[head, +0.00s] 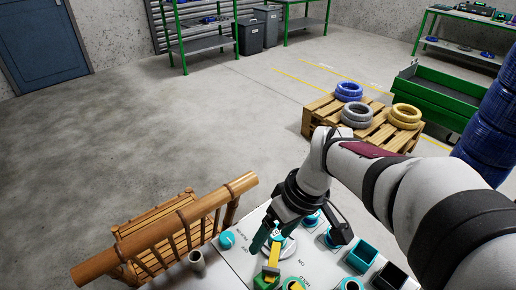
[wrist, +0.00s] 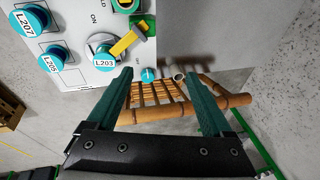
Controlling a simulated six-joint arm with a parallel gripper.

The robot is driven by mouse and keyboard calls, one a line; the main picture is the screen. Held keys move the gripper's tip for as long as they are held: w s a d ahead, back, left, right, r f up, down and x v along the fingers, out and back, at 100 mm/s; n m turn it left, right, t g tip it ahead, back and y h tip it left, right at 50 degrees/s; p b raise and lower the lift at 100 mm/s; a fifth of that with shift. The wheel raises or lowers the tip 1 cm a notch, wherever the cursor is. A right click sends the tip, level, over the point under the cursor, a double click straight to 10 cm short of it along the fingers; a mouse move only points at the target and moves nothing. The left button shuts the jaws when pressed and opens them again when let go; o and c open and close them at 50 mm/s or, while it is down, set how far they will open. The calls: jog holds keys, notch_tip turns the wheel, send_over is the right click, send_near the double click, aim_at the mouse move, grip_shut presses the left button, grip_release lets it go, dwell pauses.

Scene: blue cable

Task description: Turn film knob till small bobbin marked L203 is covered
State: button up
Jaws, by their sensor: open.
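The small teal bobbin marked L203 (wrist: 104,62) sits on the white panel (wrist: 70,12) in the wrist view, its label readable and its face showing. A yellow bar (wrist: 128,40) lies right beside it, by a pale round base. A small teal knob (wrist: 148,75) is near the panel's edge; it also shows in the head view (head: 227,239). I cannot tell which part is the film knob. My gripper (wrist: 158,75) is open, with nothing between its dark green fingers. In the head view my gripper (head: 300,238) is over the panel and hides part of it.
Teal bobbins marked L207 (wrist: 30,20) and L205 (wrist: 51,60) stand on the panel. A teal square bin (head: 362,255) and a black one (head: 390,277) are at its right. A pallet (head: 375,130) with cable coils stands behind.

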aim_at(227, 238)
jog(key=w+a+f+n+y, duration=0.1)
jog(key=w+a+f+n, duration=0.5)
jog(key=w+n, duration=0.4)
jog(key=shift+m, duration=0.4)
jog(key=x, duration=0.5)
jog(key=w+x, duration=0.1)
jog(key=x, duration=0.9)
jog(key=shift+w+a+f, duration=0.1)
jog(key=shift+w+f, duration=0.05)
jog(key=shift+f, duration=0.05)
grip_shut()
jog(key=shift+m, duration=0.3)
jog(key=m+t, duration=0.2)
jog(key=m, duration=0.2)
jog(key=shift+s, duration=0.25)
jog(key=shift+a+m+t+h, duration=0.1)
jog(key=shift+m+t+h, duration=0.25)
jog(key=shift+m, duration=0.75)
jog(key=shift+a+m+t+h, duration=0.1)
jog(key=shift+m+t+h, duration=0.25)
jog(key=shift+m, duration=1.05)
